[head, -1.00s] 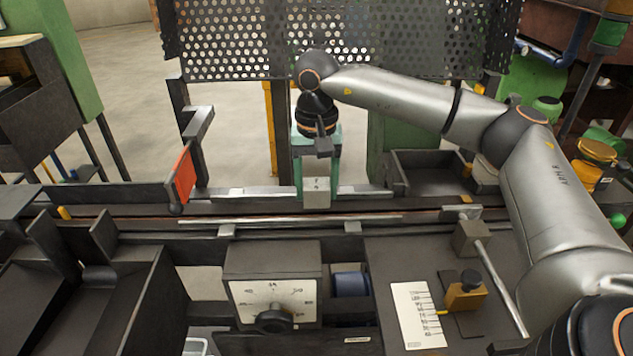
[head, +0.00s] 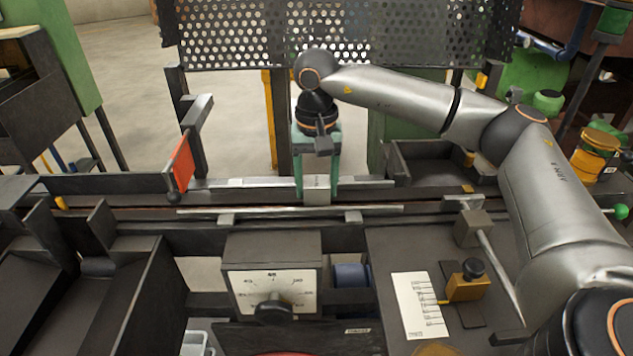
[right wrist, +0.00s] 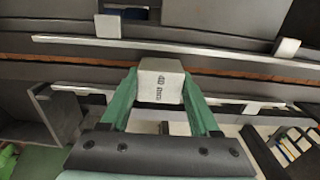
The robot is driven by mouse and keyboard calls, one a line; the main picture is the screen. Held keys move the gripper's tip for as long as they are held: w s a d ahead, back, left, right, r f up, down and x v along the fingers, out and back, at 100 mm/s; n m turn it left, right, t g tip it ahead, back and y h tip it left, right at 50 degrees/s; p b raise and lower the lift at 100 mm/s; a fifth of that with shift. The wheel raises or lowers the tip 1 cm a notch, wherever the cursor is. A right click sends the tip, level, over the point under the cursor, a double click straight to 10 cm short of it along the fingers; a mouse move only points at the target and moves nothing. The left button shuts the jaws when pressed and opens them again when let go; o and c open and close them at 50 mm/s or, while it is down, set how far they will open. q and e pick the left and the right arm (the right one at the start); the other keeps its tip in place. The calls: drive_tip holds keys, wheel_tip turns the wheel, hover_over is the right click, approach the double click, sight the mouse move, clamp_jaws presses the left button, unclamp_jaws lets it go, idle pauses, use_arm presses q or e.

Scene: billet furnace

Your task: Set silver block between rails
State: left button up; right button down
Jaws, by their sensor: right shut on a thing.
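The silver block (head: 317,194) is between the green fingers of my right gripper (head: 317,182), which points down and is shut on it. The right wrist view shows the block's marked top face (right wrist: 160,80) between both fingers. The front rail (head: 270,211) is a thin pale bar running left to right just in front of the block. The back rail (head: 235,183) shows on both sides of the gripper. In plan the block sits between the rails, low over the dark channel. I cannot tell whether its underside touches the channel. My left gripper is out of view.
An orange-red plate (head: 182,163) stands at the channel's left. A perforated dark screen (head: 340,35) hangs behind the gripper. A dial box (head: 272,285) and a scale plate (head: 418,305) with a brass slider (head: 467,285) stand in front. A dark tray (head: 440,165) is at the right.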

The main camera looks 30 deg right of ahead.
drive_tip(key=shift+f+b, duration=0.35)
drive_tip(key=shift+f, duration=0.15)
idle(0.7)
drive_tip(key=shift+c, duration=0.2)
unclamp_jaws()
wheel_tip(320, 180, up, 12)
drive_tip(key=shift+r, duration=0.25)
drive_tip(key=shift+s+f, duration=0.1)
idle(0.6)
